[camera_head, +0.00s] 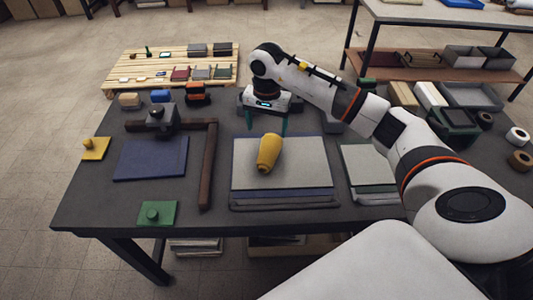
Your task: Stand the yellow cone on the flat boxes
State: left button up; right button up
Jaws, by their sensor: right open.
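The yellow cone (269,152) appears to lie on its side on the light grey top of a stack of flat boxes (308,176), its narrower end toward me. The stack has a light grey layer over bluish and dark ones. My right gripper (267,130) is open, its two teal fingers pointing down just beyond the far end of the cone. They are apart and nothing shows between them. Whether a finger touches the cone or the stack cannot be told. My left gripper is not in view.
A dark brown L-shaped bar (208,165) and a blue flat panel (150,158) lie left of the stack. A lower pale stack (368,165) is to the right, near my right arm. A green knobbed plate (157,214) is at the front left. Several small boxes line the back.

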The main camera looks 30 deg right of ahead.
aim_at(269, 145)
notch_tip(269, 145, down, 3)
jog(key=shift+r+p, duration=0.1)
jog(key=shift+p, duration=0.2)
jog(key=shift+f, duration=0.45)
jog(key=shift+s+d+f, duration=0.1)
jog(key=shift+f, duration=0.05)
jog(key=f, duration=0.1)
jog(key=f+p, duration=0.1)
jog(key=f, duration=0.1)
jog(key=f+p, duration=0.1)
jog(key=shift+s+f, duration=0.2)
jog(key=shift+s, duration=0.05)
jog(key=shift+d+f, duration=0.1)
jog(key=shift+f, duration=0.3)
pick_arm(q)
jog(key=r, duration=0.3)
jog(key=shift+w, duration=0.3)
pick_arm(e)
jog(key=c, duration=1.2)
